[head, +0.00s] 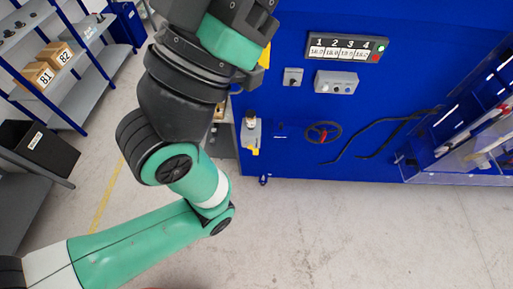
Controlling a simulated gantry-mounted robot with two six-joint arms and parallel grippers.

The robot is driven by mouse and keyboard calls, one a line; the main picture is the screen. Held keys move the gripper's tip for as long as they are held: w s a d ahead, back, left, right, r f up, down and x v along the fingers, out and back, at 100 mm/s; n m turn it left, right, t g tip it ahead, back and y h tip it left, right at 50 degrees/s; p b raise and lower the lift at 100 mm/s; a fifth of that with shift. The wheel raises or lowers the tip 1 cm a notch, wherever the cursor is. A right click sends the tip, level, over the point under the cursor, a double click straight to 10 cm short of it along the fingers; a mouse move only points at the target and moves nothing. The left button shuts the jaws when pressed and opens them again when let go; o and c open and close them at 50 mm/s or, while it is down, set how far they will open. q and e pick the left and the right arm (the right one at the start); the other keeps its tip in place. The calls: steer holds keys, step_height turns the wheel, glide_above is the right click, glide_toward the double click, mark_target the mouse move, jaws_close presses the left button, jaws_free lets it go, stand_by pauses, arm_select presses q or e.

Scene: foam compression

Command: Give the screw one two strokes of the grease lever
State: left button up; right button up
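My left arm comes in from the bottom left and rises to the top edge, where its dark wrist is cut off. The fingers of my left gripper do not show. A display panel (347,48) numbered 1 to 4 is on the blue face. No screw can be picked out for certain.
The blue machine (300,100) carries a grey button box (336,82), a smaller box (293,76), a black handwheel (323,132) and a dark cable (380,135). Shelves with cartons (38,75) and a black bin (38,149) stand left. The floor (340,235) in front is clear.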

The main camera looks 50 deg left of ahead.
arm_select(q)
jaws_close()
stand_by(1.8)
